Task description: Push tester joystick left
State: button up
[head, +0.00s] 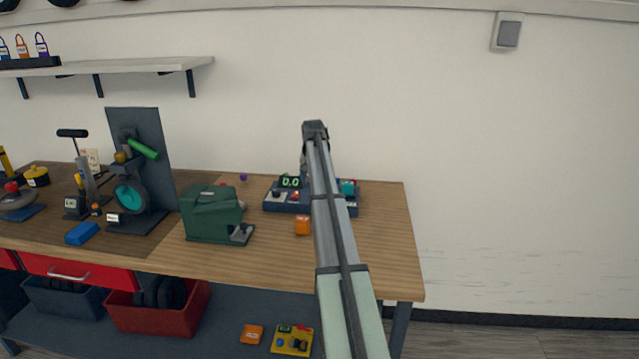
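The tester appears to be the dark blue box (273,208) near the back right of the wooden bench. It has a green "0.0" display (290,182), a small red part, a dark knob (276,194) on its left and a teal part (348,188) on its right. I cannot tell which part is the joystick. My arm crosses in front of the tester and hides its middle. The end of my arm bends down behind the forearm, over the tester; my gripper's fingers are hidden, so I cannot tell their opening or any contact.
An orange block (303,225) lies in front of the tester, beside my arm. A green machine (211,214) stands to the left. A wheel stand (131,192) with a dark back panel is farther left. The bench's right end (390,230) is clear.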

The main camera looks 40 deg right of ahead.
jog(key=shift+w+a, duration=0.8)
jog(key=shift+a, duration=0.05)
dwell(0.9)
jog(key=shift+s+d, duration=1.35)
jog(key=shift+r, duration=0.1)
jog(key=shift+r, duration=3.4)
